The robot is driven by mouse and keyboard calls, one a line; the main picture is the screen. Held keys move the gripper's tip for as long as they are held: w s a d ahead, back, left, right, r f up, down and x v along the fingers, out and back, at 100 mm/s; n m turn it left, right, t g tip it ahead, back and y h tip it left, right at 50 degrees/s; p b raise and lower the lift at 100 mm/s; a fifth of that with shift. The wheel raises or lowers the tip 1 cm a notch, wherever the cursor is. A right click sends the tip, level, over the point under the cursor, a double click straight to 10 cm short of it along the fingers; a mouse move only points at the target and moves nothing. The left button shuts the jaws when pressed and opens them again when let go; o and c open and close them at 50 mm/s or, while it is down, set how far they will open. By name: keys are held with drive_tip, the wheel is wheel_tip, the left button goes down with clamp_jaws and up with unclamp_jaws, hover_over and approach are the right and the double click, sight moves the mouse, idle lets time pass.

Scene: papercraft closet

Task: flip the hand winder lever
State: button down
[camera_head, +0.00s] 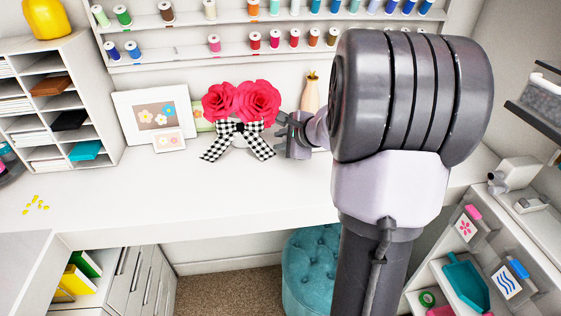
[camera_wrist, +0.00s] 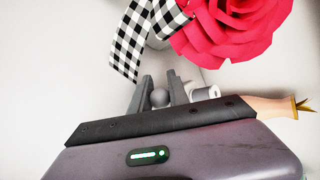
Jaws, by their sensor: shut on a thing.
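My gripper (camera_wrist: 161,84) has its two dark fingers on either side of a round grey knob (camera_wrist: 160,98), which looks like the end of the hand winder lever. The fingers are shut on it. A small pale spool-like piece (camera_wrist: 206,93) sits just right of the fingers in the wrist view. In the head view my gripper (camera_head: 283,130) is at the back of the white desk, just right of the red paper flowers. The rest of the winder is hidden behind my gripper and arm, so I cannot tell the lever's full angle.
Red paper flowers (camera_head: 241,101) with a checkered bow (camera_head: 238,142) stand close on the left. Picture frames (camera_head: 152,117) lean farther left. A white machine (camera_head: 517,177) is at right. The desk's left front (camera_head: 150,205) is mostly clear.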

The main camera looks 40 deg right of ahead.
drive_tip(key=shift+s+a+f+n+t+h, duration=0.15)
drive_tip(key=shift+t+h, duration=0.1)
drive_tip(key=shift+t, duration=0.3)
drive_tip(key=shift+d+r+n+t+h, duration=0.1)
drive_tip(key=shift+t+h, duration=0.1)
drive_tip(key=shift+t, duration=0.3)
drive_tip(key=shift+s+a+f+n+t+h, duration=0.15)
drive_tip(key=shift+t+h, duration=0.1)
drive_tip(key=shift+t, duration=0.3)
drive_tip(key=shift+d+r, duration=0.15)
drive_tip(key=shift+r, duration=0.05)
drive_tip(key=c, duration=1.2)
unclamp_jaws()
drive_tip(key=shift+f, duration=0.1)
drive_tip(key=shift+c, duration=0.2)
drive_tip(key=shift+f, duration=0.1)
drive_tip(key=shift+f, duration=0.15)
